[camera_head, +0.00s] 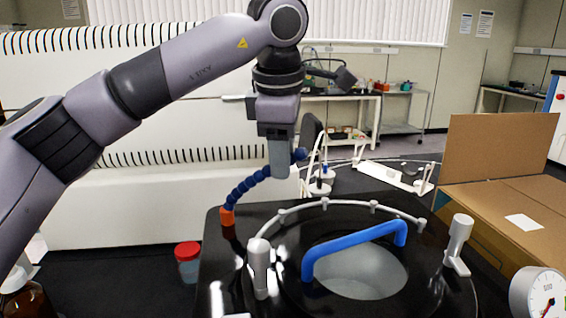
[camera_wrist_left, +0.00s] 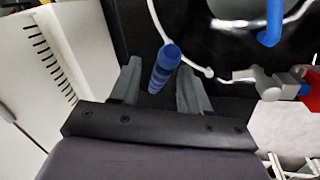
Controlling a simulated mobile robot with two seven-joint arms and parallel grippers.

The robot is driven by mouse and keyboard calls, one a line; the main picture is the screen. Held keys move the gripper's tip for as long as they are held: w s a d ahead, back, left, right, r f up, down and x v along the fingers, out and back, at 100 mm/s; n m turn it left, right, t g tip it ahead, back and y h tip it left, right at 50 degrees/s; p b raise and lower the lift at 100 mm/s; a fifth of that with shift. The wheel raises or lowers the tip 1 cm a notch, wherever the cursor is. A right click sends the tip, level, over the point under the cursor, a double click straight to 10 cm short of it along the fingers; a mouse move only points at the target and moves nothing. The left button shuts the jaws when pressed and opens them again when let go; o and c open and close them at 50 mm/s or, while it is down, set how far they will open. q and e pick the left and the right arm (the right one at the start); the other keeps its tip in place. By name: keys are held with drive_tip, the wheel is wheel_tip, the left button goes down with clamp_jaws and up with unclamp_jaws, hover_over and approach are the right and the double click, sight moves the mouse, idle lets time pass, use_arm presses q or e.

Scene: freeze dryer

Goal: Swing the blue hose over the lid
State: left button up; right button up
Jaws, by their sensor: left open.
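The blue segmented hose (camera_head: 250,185) rises from an orange base (camera_head: 227,216) at the back left of the black machine top and curves up to the right. The round lid (camera_head: 362,283) has a clear window and a blue arched handle (camera_head: 352,246). My left gripper (camera_head: 281,165) points down at the hose's upper end, left of and above the lid. In the left wrist view the jaws are open, with the hose end (camera_wrist_left: 164,66) between the two fingers and a gap on each side. My right gripper is out of view.
Pale upright knobs (camera_head: 260,268) stand beside the lid, with another on its right (camera_head: 459,240). A thin pale ring tube (camera_head: 330,203) runs behind it. An open cardboard box (camera_head: 500,150) is at right, a red-capped jar (camera_head: 188,262) at left, a gauge (camera_head: 540,295) at front right.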

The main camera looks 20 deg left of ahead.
use_arm(q)
drive_tip(key=v, duration=0.5)
idle(0.4)
